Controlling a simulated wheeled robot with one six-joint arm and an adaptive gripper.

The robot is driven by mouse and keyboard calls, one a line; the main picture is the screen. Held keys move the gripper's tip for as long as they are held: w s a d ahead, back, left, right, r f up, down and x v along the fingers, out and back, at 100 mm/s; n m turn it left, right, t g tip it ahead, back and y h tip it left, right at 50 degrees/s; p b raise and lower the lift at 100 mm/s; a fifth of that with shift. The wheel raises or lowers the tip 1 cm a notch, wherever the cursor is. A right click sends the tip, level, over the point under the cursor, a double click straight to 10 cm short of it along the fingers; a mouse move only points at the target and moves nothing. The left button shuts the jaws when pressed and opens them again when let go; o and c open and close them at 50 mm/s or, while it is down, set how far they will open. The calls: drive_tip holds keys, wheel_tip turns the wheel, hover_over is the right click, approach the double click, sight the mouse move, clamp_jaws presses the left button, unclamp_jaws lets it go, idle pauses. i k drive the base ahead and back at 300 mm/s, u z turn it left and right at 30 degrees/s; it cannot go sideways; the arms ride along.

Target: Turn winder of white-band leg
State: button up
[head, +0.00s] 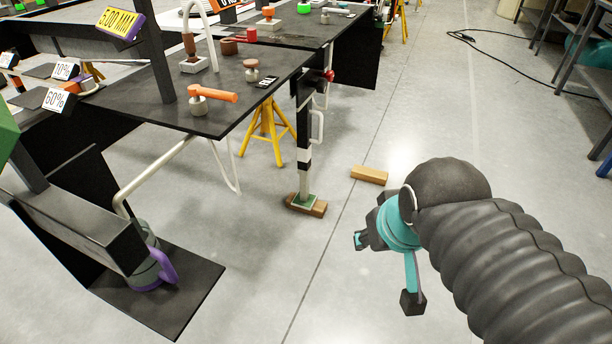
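The white-band leg (304,157) is a black upright post with a white band low on it, under the right corner of the dark chassis deck. Its green foot (305,200) rests on a wooden block. The winder (318,122) appears to be the pale crank on the leg's right side, with a red knob (329,76) near its top. My gripper (386,271) is teal with dark fingertips. It is open and empty, right of and nearer than the leg, well apart from it. My dark ribbed arm hides the floor at lower right.
A loose wooden block (369,175) lies on the floor between the leg and my gripper. A yellow stand (265,130) is behind the leg. A dark plate (180,300) lies at lower left. A black cable (490,42) crosses the far floor. Open floor lies around the leg's right side.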

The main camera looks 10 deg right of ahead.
sight(320, 86)
drive_tip(key=z, duration=0.05)
drive_tip(key=k, duration=0.55)
drive_tip(key=u, duration=0.5)
drive_tip(key=i, duration=1.6)
drive_tip(key=z, duration=0.85)
